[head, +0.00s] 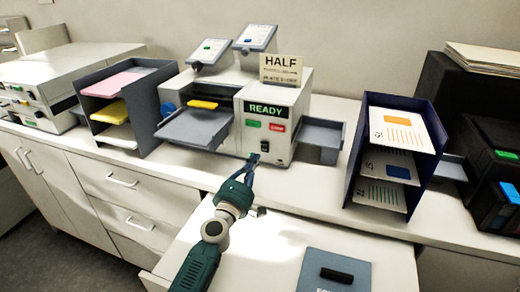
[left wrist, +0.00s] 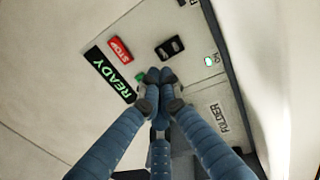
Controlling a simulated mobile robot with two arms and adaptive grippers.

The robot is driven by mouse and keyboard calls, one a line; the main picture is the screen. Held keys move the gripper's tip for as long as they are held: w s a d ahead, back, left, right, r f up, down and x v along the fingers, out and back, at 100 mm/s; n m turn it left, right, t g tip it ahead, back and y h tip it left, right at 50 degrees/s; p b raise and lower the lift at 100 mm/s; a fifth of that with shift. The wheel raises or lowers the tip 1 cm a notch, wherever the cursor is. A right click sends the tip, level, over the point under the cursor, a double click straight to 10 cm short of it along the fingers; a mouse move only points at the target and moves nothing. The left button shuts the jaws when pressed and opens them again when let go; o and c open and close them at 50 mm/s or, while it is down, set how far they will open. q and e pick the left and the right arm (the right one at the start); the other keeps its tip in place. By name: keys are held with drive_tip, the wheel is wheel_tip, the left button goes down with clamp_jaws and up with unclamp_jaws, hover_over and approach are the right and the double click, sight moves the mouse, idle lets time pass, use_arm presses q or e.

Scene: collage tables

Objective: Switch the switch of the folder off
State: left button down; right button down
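The folder (head: 268,118) is a white machine on the counter with a lit green READY display, which also shows in the left wrist view (left wrist: 112,74). Its black rocker switch (head: 264,146) is on the lower front; in the left wrist view the switch (left wrist: 170,47) is just beyond the fingertips. I cannot tell which way it is tipped. A small lit indicator (left wrist: 208,61) is beside it. My left gripper (head: 253,158) has its blue fingers together and empty, close to the front panel; in the left wrist view the fingertips (left wrist: 160,76) partly hide the green button. Whether they touch is unclear. My right gripper is not in view.
A red STOP button (left wrist: 120,48) is near the switch. A paper rack (head: 125,105) stands left, a blue rack (head: 393,155) right. A sign reading HALF (head: 281,69) tops the folder. A lower white surface (head: 250,255) holds a blue-grey object (head: 333,273).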

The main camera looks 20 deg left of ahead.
sight(263, 143)
use_arm(q)
drive_tip(key=w, duration=0.2)
drive_tip(key=w+b, duration=0.1)
drive_tip(key=w, duration=0.2)
drive_tip(key=shift+d+r, duration=0.1)
drive_tip(key=shift+r, duration=0.1)
drive_tip(key=shift+w+r, duration=0.15)
drive_tip(key=shift+w, duration=0.5)
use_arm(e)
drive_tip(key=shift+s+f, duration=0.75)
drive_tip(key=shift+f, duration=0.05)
use_arm(q)
drive_tip(key=shift+w+r, duration=0.2)
drive_tip(key=shift+w, duration=0.05)
drive_tip(key=shift+s, duration=0.1)
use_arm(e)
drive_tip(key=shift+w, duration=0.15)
